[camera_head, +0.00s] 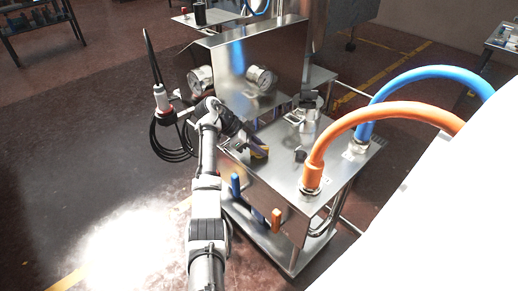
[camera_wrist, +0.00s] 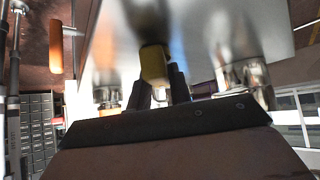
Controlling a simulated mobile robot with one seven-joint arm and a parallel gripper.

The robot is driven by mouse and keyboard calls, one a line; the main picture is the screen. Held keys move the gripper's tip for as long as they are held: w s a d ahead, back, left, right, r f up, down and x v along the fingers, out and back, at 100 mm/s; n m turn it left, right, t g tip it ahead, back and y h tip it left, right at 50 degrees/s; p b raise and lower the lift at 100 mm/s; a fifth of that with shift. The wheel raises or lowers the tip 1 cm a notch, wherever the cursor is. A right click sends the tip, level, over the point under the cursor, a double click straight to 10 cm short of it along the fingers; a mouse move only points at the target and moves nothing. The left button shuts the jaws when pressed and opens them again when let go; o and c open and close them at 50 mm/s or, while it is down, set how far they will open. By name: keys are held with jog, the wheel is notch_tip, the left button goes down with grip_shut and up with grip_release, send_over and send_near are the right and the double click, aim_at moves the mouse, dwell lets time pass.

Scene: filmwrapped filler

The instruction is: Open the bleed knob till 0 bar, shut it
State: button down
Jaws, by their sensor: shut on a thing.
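My gripper (camera_head: 257,147) is at the left part of the steel cart's top (camera_head: 282,172) in the head view. In the wrist view my gripper (camera_wrist: 161,82) has its dark fingers close together on a yellow piece (camera_wrist: 153,64), which I take to be the bleed knob; my gripper hides most of it in the head view.
An orange hose (camera_head: 370,112) and a blue hose (camera_head: 420,73) arch from the cart's right side. A small black knob (camera_head: 300,155) and a metal fitting (camera_head: 309,118) stand on the top. Blue (camera_head: 235,187) and orange (camera_head: 276,220) handles are on the front. Open floor lies left.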

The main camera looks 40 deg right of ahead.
jog(key=c, duration=1.3)
grip_release()
notch_tip(320, 180, up, 20)
jog(key=shift+r+b, duration=0.1)
jog(key=shift+b, duration=0.2)
jog(key=shift+s, duration=0.1)
